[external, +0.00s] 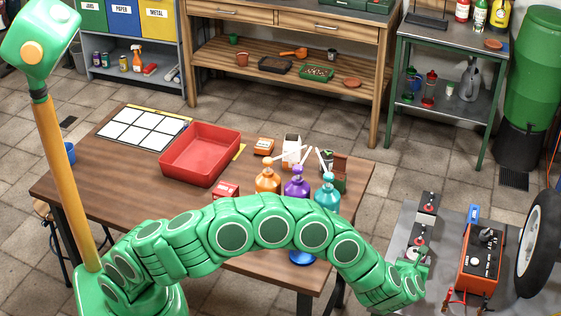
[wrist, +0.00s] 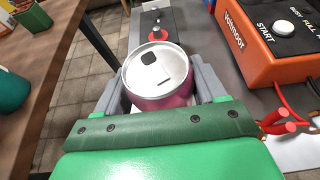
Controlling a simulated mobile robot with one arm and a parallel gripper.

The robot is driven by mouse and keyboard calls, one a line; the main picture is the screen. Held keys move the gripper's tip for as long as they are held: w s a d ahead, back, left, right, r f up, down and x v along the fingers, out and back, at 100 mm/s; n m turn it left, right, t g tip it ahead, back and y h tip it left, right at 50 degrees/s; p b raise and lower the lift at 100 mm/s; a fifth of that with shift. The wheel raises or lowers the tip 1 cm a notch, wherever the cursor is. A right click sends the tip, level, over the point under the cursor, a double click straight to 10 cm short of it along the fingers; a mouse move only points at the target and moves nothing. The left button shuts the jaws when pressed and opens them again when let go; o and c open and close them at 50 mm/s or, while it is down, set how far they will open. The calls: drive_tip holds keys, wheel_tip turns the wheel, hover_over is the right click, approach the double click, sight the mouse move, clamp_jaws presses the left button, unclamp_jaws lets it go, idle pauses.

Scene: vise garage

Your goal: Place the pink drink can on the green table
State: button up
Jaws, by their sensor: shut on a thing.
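The pink drink can (wrist: 160,78) is upright between the two grey fingers of my gripper (wrist: 162,98) in the wrist view, its silver top facing the camera. My gripper is shut on the can. In the external view my gripper (external: 415,262) is at the left part of the grey bench at the lower right; the can cannot be made out there. I cannot tell whether the can touches the bench. A table with a green frame and grey top (external: 450,42) stands at the upper right, well away from my gripper.
An orange battery charger (external: 480,258) and a black tyre (external: 540,245) are right of my gripper. A wooden table (external: 110,180) with a red tray (external: 200,155) and several coloured bottles is left. The green-framed table holds several bottles along its back. Tiled floor lies between.

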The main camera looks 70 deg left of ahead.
drive_tip(key=shift+w+d+f, duration=0.1)
drive_tip(key=shift+w+f, duration=0.15)
drive_tip(key=shift+f, duration=1.4)
drive_tip(key=shift+f, duration=0.1)
drive_tip(key=o, duration=1.3)
drive_tip(key=v, duration=1.2)
drive_tip(key=shift+s, duration=0.1)
